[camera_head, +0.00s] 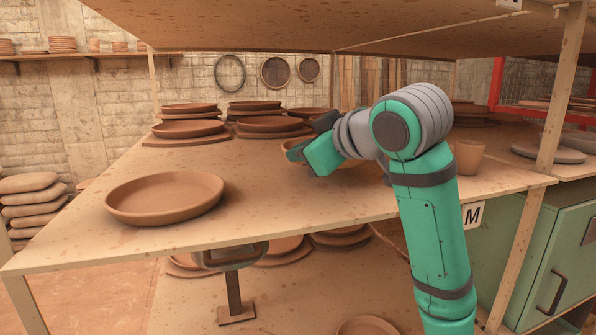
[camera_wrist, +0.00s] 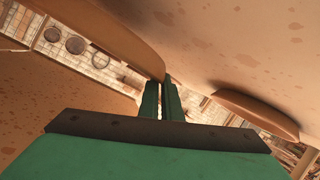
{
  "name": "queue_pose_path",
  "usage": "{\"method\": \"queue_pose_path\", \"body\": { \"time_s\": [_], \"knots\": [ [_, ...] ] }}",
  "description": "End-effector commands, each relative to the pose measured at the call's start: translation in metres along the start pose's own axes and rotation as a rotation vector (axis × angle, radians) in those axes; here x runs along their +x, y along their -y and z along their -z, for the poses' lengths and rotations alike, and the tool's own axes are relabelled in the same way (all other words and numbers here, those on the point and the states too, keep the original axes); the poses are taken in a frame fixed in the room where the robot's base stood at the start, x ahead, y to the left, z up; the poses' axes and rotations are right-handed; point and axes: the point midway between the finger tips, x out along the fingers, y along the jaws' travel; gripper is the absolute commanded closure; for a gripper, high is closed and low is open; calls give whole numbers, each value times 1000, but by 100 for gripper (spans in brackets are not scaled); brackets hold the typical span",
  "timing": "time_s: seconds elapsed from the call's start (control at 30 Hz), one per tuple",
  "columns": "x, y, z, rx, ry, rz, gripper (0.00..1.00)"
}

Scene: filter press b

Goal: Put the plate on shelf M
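Shelf M (camera_head: 290,200) is the wide wooden board with the M label (camera_head: 473,215) on its front edge. My gripper (camera_head: 296,153) is low over this shelf, right of its middle. A terracotta plate (camera_head: 351,163) is partly hidden behind my gripper in the head view. In the wrist view, this plate (camera_wrist: 112,32) is large and close, and its rim reaches between the nearly closed fingertips (camera_wrist: 164,84). My gripper appears shut on that rim. The plate is at about board level; I cannot tell whether it touches the board.
Another terracotta plate (camera_head: 165,197) lies on the shelf at front left. Stacked plates (camera_head: 268,125) stand behind, and a cup (camera_head: 468,157) stands to the right. An upper shelf (camera_head: 300,25) hangs overhead, and a wooden post (camera_head: 545,140) stands at right. The front middle of the shelf is clear.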

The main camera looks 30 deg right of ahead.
Motion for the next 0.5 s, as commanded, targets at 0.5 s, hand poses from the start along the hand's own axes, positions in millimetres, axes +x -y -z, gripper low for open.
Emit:
{"method": "queue_pose_path", "body": {
  "time_s": [0.5],
  "knots": [
    [15,5,-36,4,5,-11,100]
  ]
}}
